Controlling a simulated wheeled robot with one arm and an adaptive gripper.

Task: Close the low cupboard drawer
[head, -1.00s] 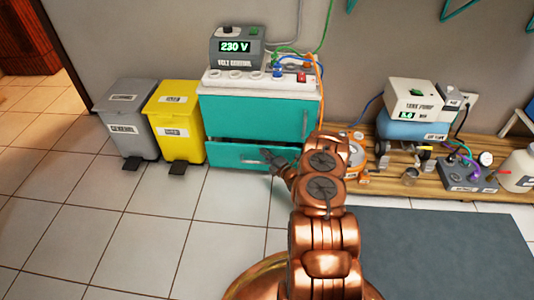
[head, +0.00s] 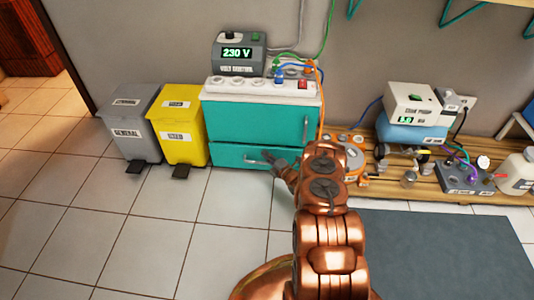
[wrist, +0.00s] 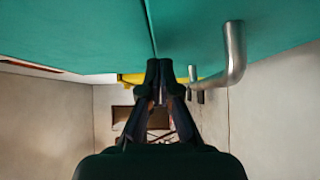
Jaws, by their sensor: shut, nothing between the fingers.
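The low drawer (head: 228,155) is the bottom teal front of the cupboard (head: 262,122). It looks flush or nearly flush with the cupboard, with only a thin dark line above it. Its metal handle (head: 256,162) shows just left of my gripper (head: 270,158). My gripper is shut and empty, at the right part of the drawer front. In the wrist view my fingertips (wrist: 165,66) are together, close to the teal panels and below the seam between them. A bent metal handle (wrist: 235,55) is to their right. I cannot tell whether the fingertips touch the front.
A grey bin (head: 128,122) and a yellow bin (head: 180,130) stand left of the cupboard. A wooden pallet shelf (head: 425,182) with a pump and other gear is on the right. A dark mat (head: 440,250) lies in front of it. The tiled floor at left is clear.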

